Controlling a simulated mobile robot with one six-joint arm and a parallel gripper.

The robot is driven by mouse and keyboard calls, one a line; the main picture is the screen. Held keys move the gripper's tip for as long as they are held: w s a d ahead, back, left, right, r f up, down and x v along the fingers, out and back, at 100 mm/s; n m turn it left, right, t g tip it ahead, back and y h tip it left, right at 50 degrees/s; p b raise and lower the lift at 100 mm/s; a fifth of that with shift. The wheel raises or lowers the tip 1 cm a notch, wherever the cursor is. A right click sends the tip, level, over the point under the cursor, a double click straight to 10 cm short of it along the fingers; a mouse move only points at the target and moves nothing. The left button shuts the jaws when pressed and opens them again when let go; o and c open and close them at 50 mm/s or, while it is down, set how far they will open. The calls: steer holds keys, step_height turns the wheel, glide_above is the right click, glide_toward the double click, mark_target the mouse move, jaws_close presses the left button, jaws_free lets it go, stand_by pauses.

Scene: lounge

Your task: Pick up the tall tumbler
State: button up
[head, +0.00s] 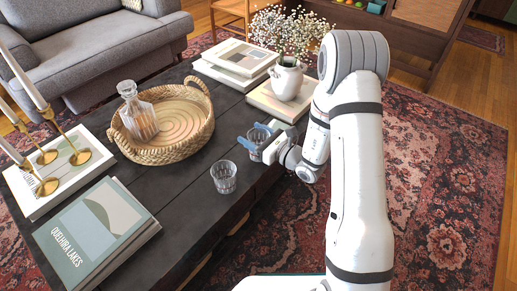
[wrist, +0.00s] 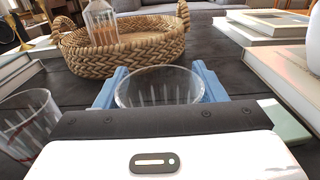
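A clear ribbed tumbler (wrist: 160,93) stands between the two blue fingers of my gripper (wrist: 160,78) in the wrist view. The fingers lie close on both its sides; whether they press on it I cannot tell. In the head view this tumbler (head: 257,146) is near the table's right edge, partly covered by my gripper (head: 257,136). A second clear ribbed glass (head: 223,177) stands upright nearer the front and looks fairly short. It also shows at the left of the wrist view (wrist: 28,118). The lower part of the tumbler between the fingers is hidden in the wrist view.
A woven basket tray (head: 205,133) holds a glass decanter (head: 137,112). Books (head: 97,232) lie at the front left, and gold candlesticks (head: 78,152) stand on another book. A white flower vase (head: 287,79) stands on a book beyond my gripper. Dark tabletop (head: 185,190) is bare between.

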steer(key=c, duration=0.9)
steer(key=shift+r, duration=0.1)
